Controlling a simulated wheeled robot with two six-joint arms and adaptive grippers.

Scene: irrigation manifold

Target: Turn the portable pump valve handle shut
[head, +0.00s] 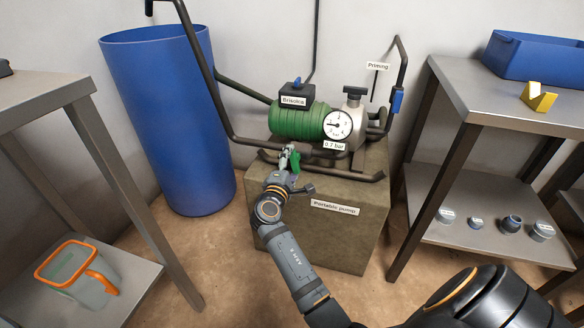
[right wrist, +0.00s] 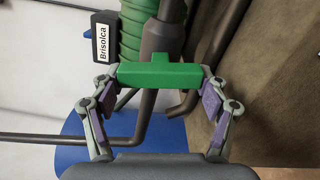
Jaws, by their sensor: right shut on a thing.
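The portable pump (head: 300,118) has a green ribbed motor and a round gauge, and stands on a stone-like block. Its green valve handle (head: 296,163) is low at the front, mostly covered by my right gripper (head: 289,159). In the right wrist view the green handle (right wrist: 158,74) is a bar lying across the picture, in front of a grey-brown pipe. The fingertips of my right gripper (right wrist: 160,76) press on its two ends, so the gripper is shut on it. My left gripper is not in view.
The pump block (head: 350,245) is labelled "Portable pump". A tall blue barrel (head: 175,130) stands left of it. A shelf table (head: 505,95) on the right holds a blue crate (head: 535,58) and several fittings. An orange-rimmed container (head: 80,275) sits on the left shelf. Tube frame bars surround the pump.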

